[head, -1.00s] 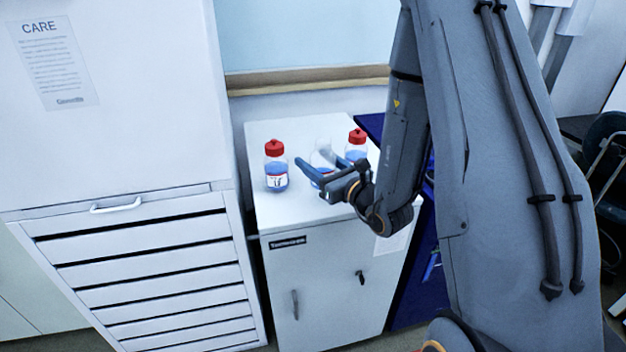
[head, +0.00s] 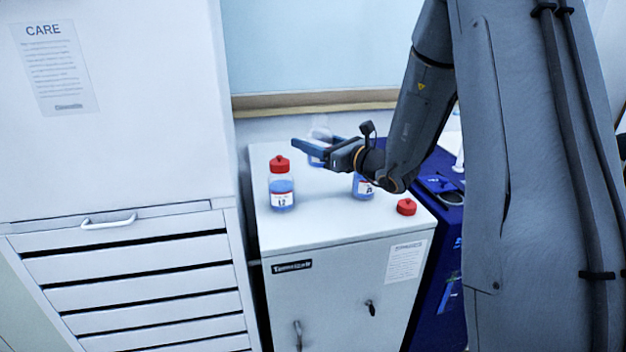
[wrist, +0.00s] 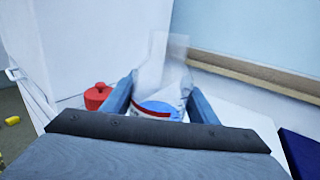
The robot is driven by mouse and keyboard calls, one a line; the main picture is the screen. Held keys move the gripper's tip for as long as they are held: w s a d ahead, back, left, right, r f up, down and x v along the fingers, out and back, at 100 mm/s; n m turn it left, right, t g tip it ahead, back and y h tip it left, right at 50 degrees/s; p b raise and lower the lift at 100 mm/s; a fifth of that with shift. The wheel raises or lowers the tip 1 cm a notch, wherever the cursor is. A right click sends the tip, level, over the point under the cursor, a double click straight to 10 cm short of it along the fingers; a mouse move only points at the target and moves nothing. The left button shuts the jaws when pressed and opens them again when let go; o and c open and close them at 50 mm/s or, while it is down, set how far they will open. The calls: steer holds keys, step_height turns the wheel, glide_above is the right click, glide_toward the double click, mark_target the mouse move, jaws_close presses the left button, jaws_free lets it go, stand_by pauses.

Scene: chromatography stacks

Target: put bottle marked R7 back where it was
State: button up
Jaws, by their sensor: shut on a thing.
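My gripper (head: 314,150) is shut on a clear uncapped bottle (head: 318,159) over the back part of the white cabinet top. In the wrist view the bottle (wrist: 158,108) sits between the two blue fingers, with blue liquid low in it and a red and white label. I cannot read that label, nor tell whether the bottle touches the top. A red-capped bottle (head: 282,188) of blue liquid stands at the left. Another blue-liquid bottle (head: 363,187) stands right of centre, its upper part hidden by my wrist; its label is too small to read surely.
A loose red cap (head: 406,207) lies on the cabinet top (head: 330,215) near its right front corner. A tall white drawer unit (head: 130,240) rises at the left, a wall with a ledge (head: 320,102) behind. A blue unit (head: 445,200) stands at the right. The top's front middle is clear.

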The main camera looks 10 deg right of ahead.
step_height(320, 180, down, 11)
steer(key=shift+r+p, duration=0.15)
steer(key=shift+p, duration=0.3)
steer(key=o, duration=1.4)
steer(key=shift+s+d, duration=0.15)
steer(key=b+v, duration=0.2)
steer(key=v, duration=0.9)
steer(key=shift+s+d+b, duration=0.2)
steer(key=shift+s+b, duration=0.1)
steer(key=shift+s, duration=0.1)
